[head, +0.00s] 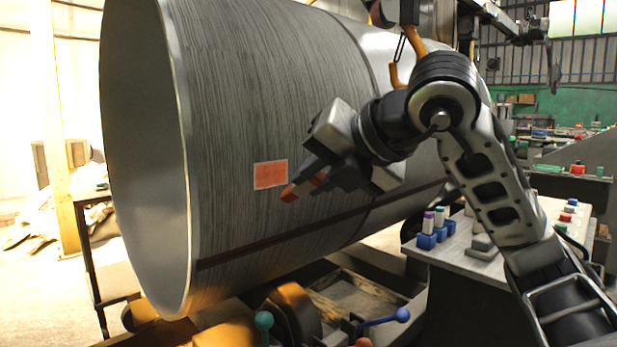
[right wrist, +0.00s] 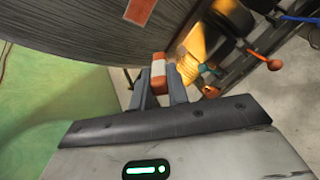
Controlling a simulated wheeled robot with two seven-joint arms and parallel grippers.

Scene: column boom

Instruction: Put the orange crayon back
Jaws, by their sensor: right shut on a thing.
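The orange crayon, a short orange piece with a white band, sits between the fingers of my right gripper (head: 303,184). In the right wrist view the orange crayon (right wrist: 158,76) is gripped across its middle by both fingers, its ends showing. In the head view its orange end (head: 289,193) shows in front of the large metal cylinder (head: 270,110); the gripper hides part of it. Blue holders (head: 427,241) stand on the grey panel table (head: 475,265) at right, at least two with crayons upright in them. My left gripper is not in view.
An orange label (head: 270,174) is on the cylinder's side, close behind my gripper. Coloured buttons (head: 567,212) stand at the table's right side. Levers with green (head: 264,320) and blue (head: 402,314) knobs rise below the cylinder.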

